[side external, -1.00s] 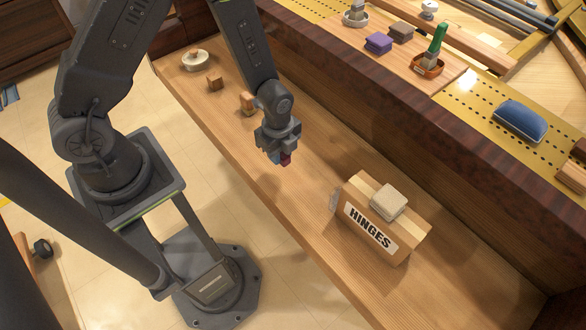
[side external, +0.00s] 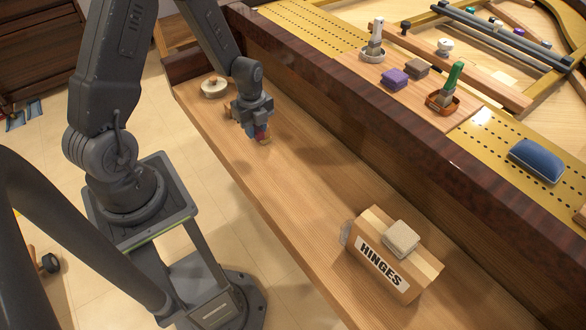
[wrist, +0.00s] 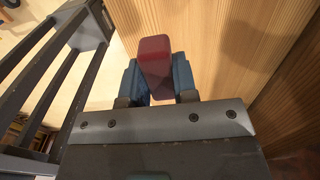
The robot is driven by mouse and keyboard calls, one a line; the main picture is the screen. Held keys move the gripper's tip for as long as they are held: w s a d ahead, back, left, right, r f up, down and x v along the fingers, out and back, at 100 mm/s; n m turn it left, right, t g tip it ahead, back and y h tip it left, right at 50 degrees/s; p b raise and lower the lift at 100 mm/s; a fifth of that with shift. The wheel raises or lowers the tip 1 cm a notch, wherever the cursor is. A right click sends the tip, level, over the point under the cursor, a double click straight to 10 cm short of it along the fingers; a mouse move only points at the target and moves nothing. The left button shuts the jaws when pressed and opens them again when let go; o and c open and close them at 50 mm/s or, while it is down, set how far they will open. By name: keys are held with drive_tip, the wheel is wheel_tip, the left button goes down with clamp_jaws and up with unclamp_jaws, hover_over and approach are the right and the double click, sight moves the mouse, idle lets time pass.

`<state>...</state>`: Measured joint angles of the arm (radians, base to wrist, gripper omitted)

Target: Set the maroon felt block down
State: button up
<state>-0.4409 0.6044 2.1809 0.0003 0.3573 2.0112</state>
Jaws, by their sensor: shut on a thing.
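The maroon felt block (wrist: 155,62) is held between the blue-padded fingers of my gripper (wrist: 159,80) in the wrist view. In the side view, my gripper (side external: 258,130) is shut on it over the far left part of the wooden ledge (side external: 300,190). Only a small red bit of the block shows there, below the fingers. A small wooden block sits just behind or beneath the fingertips. I cannot tell whether the felt block touches anything below it.
A round pale dish (side external: 214,87) sits left of my gripper. The HINGES box (side external: 385,262) with a beige pad (side external: 401,238) on top stands at the right of the ledge. The ledge between is clear. A tall dark wooden rail (side external: 340,150) runs behind.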

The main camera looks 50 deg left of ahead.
hover_over(293, 171)
wheel_tip(293, 171, down, 7)
drive_tip(key=shift+r, duration=0.15)
drive_tip(key=shift+f, duration=1.95)
drive_tip(key=shift+f, duration=0.1)
drive_tip(key=o, duration=0.9)
